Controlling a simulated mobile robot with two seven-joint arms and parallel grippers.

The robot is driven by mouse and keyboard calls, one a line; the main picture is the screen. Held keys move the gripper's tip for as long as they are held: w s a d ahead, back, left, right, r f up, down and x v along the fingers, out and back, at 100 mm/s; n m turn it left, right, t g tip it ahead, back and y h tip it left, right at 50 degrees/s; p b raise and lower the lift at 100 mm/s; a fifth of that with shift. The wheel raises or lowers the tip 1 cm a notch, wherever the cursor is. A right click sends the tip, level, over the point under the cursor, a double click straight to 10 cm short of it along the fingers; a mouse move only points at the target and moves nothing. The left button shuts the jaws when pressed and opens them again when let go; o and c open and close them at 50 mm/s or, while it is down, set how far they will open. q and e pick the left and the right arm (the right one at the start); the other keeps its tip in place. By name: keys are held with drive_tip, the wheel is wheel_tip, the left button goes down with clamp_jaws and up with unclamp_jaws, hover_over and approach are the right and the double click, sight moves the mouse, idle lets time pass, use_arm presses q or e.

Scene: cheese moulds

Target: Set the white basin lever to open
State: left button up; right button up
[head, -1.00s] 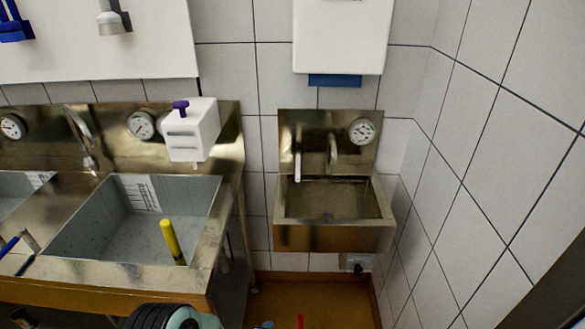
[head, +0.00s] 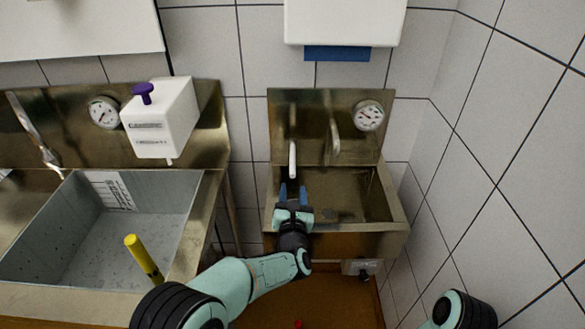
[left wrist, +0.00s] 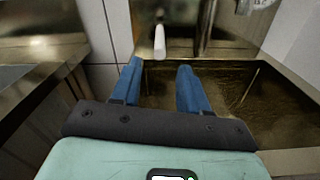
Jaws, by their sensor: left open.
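The white basin lever (head: 292,159) stands upright on the left of the small metal wall basin (head: 390,212). My left gripper (head: 292,188) is just below and in front of the lever, over the basin's left front part, with its blue fingers pointing toward the back wall. It is open and empty. In the left wrist view the lever (left wrist: 159,41) is ahead of the gap between the two blue fingers (left wrist: 157,82), apart from them. Part of my right arm shows at the bottom right of the head view; its gripper is not seen.
A tap (head: 334,137) and a dial gauge (head: 368,116) are right of the lever. A larger sink (head: 185,215) stands left, with a white dispenser (head: 160,118) above and a yellow-handled tool (head: 143,258) in it. A tiled wall bounds the right side.

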sight(293, 168)
use_arm(q)
drive_tip(key=w+p, duration=0.2)
drive_tip(key=w, duration=0.7)
drive_tip(key=shift+w, duration=0.35)
clamp_jaws()
